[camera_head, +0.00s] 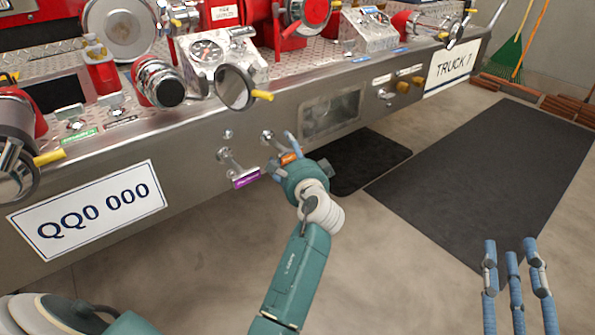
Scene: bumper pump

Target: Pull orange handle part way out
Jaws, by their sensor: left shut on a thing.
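The orange handle (289,158) sits on the front face of the steel bumper, near the middle. A purple-labelled handle (246,178) sticks out just to its left. My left gripper (284,158) is at the orange handle with its blue fingers shut on it; the fingers and wrist hide much of the handle. How far the handle is out from the bumper is hard to tell. My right gripper (516,250) shows at the lower right, away from the bumper, with its blue fingers apart and nothing between them.
The steel bumper (205,150) runs across the view with gauges, valves and caps on top. A plate with "QQ0 000" (88,212) is at the left and a "TRUCK 1" plate (450,66) at the right. Dark mats (480,170) lie on the open floor.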

